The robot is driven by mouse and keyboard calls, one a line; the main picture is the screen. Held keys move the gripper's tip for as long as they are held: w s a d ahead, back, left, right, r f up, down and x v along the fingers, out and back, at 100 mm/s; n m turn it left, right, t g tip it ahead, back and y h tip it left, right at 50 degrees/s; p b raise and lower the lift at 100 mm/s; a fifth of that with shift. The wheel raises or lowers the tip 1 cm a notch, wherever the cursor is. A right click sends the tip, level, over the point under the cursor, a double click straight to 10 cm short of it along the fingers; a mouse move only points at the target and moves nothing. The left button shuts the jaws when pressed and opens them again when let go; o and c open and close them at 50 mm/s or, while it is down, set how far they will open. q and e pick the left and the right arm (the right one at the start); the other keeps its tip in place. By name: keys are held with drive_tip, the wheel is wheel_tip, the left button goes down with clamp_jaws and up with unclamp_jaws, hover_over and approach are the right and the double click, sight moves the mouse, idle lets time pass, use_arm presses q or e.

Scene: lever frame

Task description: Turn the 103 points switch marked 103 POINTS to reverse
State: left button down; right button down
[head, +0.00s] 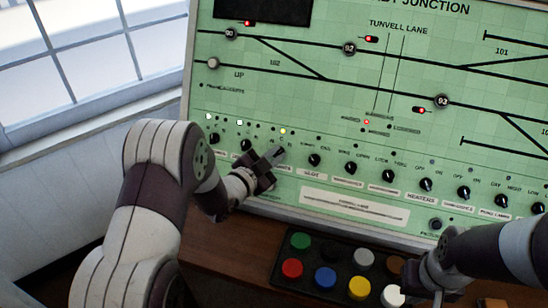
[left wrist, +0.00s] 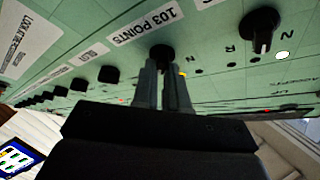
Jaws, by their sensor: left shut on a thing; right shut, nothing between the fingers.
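The green signal panel (head: 300,90) stands upright ahead of me. In the left wrist view the label 103 POINTS (left wrist: 146,26) sits beside a black rotary knob (left wrist: 162,52), the 103 points switch. My left gripper (head: 274,157) is at the panel's lower row of knobs, and its fingers (left wrist: 165,80) are shut on this knob. In the head view the gripper hides the knob. The fingers cover much of it, so I cannot tell which way it points. A yellow lamp (left wrist: 183,74) is lit close by. My right gripper (head: 408,278) is shut and empty, low at the right.
Another black knob (left wrist: 262,28) with a lit white lamp (left wrist: 282,55) is beside the switch. More knobs (head: 314,160) run to the right along the panel. A black box of coloured buttons (head: 325,257) is on the brown desk (head: 228,245), near my right gripper. A window is at the left.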

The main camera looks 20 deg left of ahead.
use_arm(q)
drive_tip(key=shift+m, duration=0.6)
drive_tip(key=c, duration=1.2)
unclamp_jaws()
drive_tip(key=shift+o, duration=0.2)
drive_tip(key=v, duration=1.2)
drive_tip(key=shift+s+a, duration=0.25)
drive_tip(key=shift+r, duration=0.15)
